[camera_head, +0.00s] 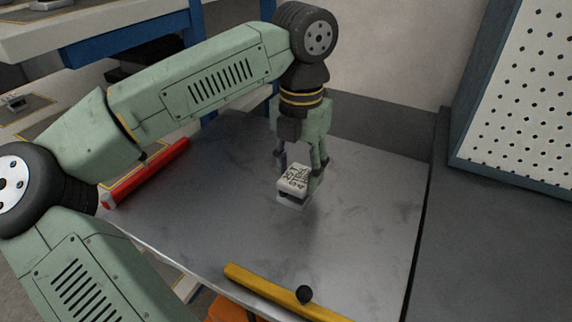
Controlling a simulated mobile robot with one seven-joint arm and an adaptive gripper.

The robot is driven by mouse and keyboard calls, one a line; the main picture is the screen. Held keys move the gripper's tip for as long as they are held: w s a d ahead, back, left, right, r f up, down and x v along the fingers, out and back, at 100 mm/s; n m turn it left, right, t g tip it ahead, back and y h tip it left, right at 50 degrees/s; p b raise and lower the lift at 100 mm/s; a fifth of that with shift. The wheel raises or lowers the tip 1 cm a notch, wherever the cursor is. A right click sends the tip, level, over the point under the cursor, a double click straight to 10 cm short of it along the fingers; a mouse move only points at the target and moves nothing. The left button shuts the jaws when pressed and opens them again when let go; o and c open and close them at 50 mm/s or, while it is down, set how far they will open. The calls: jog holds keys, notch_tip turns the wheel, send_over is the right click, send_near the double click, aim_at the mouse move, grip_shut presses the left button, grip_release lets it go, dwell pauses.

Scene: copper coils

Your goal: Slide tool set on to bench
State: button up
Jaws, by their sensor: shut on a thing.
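The tool set (293,180) is a small pale block with dark markings on its top. It is over the middle of a grey metal bench top (370,215). My gripper (300,172) points down from above and is shut on the tool set. The fingers show behind and beside the block, and the far finger is partly hidden. A grey shape lies just under the block on the metal, so I cannot tell whether the block touches the surface.
A red bar (150,172) runs along the metal top's left edge. A pegboard (520,95) stands at right above a darker surface (490,240). Bare metal surrounds the block.

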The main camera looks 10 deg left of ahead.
jog(key=shift+s+d+b, duration=0.4)
jog(key=shift+s+d, duration=0.75)
jog(key=shift+d, duration=1.5)
jog(key=shift+s+d+b, duration=0.45)
jog(key=shift+s+d, duration=0.65)
jog(key=shift+d, duration=1.5)
jog(key=shift+s+d+b, duration=0.4)
jog(key=shift+s+d, duration=0.75)
jog(key=shift+d, duration=1.5)
jog(key=shift+s+d, duration=0.3)
jog(key=shift+d, duration=0.45)
jog(key=shift+s+d, duration=0.3)
jog(key=shift+d, duration=0.4)
jog(key=shift+s+d+p, duration=0.1)
jog(key=shift+s+d, duration=1.05)
jog(key=shift+d, duration=1.5)
jog(key=shift+s+d+p, duration=0.1)
jog(key=shift+s+d, duration=1.05)
jog(key=shift+d, duration=1.45)
jog(key=shift+s+d+p, duration=0.1)
jog(key=shift+s+d, duration=1.05)
jog(key=shift+d, duration=1.5)
jog(key=o, duration=1.2)
jog(key=shift+r, duration=0.1)
